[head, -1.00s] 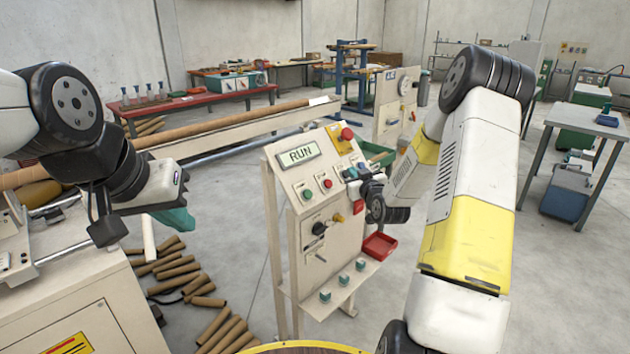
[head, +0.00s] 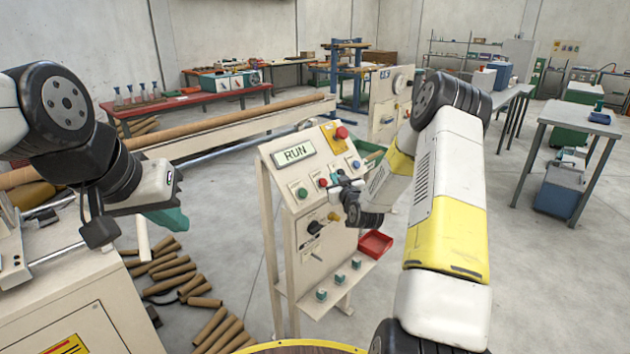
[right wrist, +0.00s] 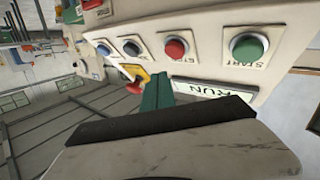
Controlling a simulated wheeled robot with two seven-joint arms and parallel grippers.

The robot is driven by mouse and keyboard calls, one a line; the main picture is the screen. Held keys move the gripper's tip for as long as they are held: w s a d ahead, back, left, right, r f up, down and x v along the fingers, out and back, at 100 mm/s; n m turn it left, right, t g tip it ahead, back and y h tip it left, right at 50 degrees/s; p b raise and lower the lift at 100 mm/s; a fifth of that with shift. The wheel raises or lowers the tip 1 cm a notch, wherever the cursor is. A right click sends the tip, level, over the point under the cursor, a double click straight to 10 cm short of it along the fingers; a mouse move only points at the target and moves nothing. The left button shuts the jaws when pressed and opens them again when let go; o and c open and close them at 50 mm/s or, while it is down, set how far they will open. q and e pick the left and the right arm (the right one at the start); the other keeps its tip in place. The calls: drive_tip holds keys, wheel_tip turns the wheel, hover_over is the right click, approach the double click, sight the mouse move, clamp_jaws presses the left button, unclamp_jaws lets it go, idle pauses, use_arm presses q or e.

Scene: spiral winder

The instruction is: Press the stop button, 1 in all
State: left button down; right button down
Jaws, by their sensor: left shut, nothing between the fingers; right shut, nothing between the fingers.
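The control panel (head: 284,182) stands in the middle of the head view, and its display (head: 294,152) reads RUN. The red stop button (head: 323,182) sits right of the green start button (head: 302,193). In the right wrist view, the red stop button (right wrist: 176,48) and green start button (right wrist: 246,47) are clear. My right gripper (head: 335,180) is close to the panel, just right of the stop button. Its shut teal fingers (right wrist: 158,82) appear below the stop button; contact is not evident. My left gripper (head: 178,221) is shut and empty, far left of the panel.
A red emergency knob (head: 341,132) on a yellow plate sits at the panel's top right. Cardboard tubes (head: 172,272) lie on the floor.

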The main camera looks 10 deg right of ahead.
drive_tip(key=shift+w+a+f, duration=0.5)
drive_tip(key=shift+w+f, duration=0.15)
drive_tip(key=shift+f, duration=0.05)
drive_tip(key=shift+w+a, duration=0.1)
idle(1.6)
drive_tip(key=shift+w+a+f, duration=0.1)
drive_tip(key=shift+w+f, duration=0.05)
drive_tip(key=shift+f, duration=0.05)
drive_tip(key=shift+w+a+f, duration=0.2)
drive_tip(key=shift+w+f, duration=0.05)
drive_tip(key=shift+f, duration=0.05)
idle(0.8)
drive_tip(key=shift+s+d+r, duration=0.35)
drive_tip(key=shift+s+r, duration=0.2)
idle(0.4)
drive_tip(key=shift+s+d+r, duration=0.6)
drive_tip(key=shift+s+r, duration=0.15)
drive_tip(key=shift+r, duration=0.05)
drive_tip(key=shift+s+d+r, duration=0.6)
drive_tip(key=shift+s+r, duration=0.15)
drive_tip(key=shift+r, duration=0.05)
drive_tip(key=shift+r, duration=0.1)
